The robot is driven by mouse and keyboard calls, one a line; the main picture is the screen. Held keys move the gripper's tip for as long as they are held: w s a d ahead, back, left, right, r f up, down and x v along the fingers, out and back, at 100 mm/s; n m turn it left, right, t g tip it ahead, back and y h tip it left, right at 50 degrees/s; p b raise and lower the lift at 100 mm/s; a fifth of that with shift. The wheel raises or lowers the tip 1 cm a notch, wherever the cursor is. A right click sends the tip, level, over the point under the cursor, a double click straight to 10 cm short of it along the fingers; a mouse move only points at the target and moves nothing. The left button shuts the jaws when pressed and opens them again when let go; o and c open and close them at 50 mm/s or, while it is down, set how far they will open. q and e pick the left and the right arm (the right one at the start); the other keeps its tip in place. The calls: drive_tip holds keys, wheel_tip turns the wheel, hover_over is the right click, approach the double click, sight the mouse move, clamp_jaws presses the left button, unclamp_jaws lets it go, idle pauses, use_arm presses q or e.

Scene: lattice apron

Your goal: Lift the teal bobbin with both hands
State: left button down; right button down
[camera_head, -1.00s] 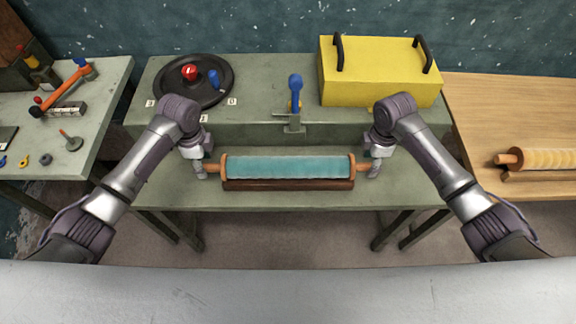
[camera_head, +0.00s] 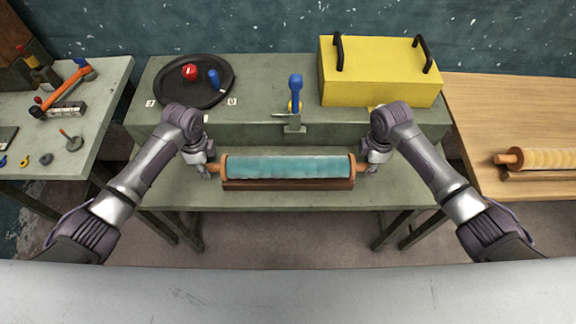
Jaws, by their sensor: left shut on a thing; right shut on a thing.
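The teal bobbin (camera_head: 288,167) lies level across the lower shelf of the green bench, with orange-brown end discs and short handles at both ends. It rests on, or just over, a dark brown wooden cradle (camera_head: 288,184); I cannot see a clear gap between them. My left gripper (camera_head: 207,170) is shut on the bobbin's left handle. My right gripper (camera_head: 369,170) is shut on its right handle. The fingers cover most of both handles.
Behind stand a black round tray (camera_head: 205,97) with red and blue knobs, a blue-handled clamp (camera_head: 295,92) and a yellow box (camera_head: 372,80) with black handles. A yellow bobbin (camera_head: 550,158) lies on the wooden table at right. Tools lie on the left table.

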use_arm(q)
drive_tip(key=shift+r, duration=0.15)
use_arm(e)
drive_tip(key=shift+r, duration=0.15)
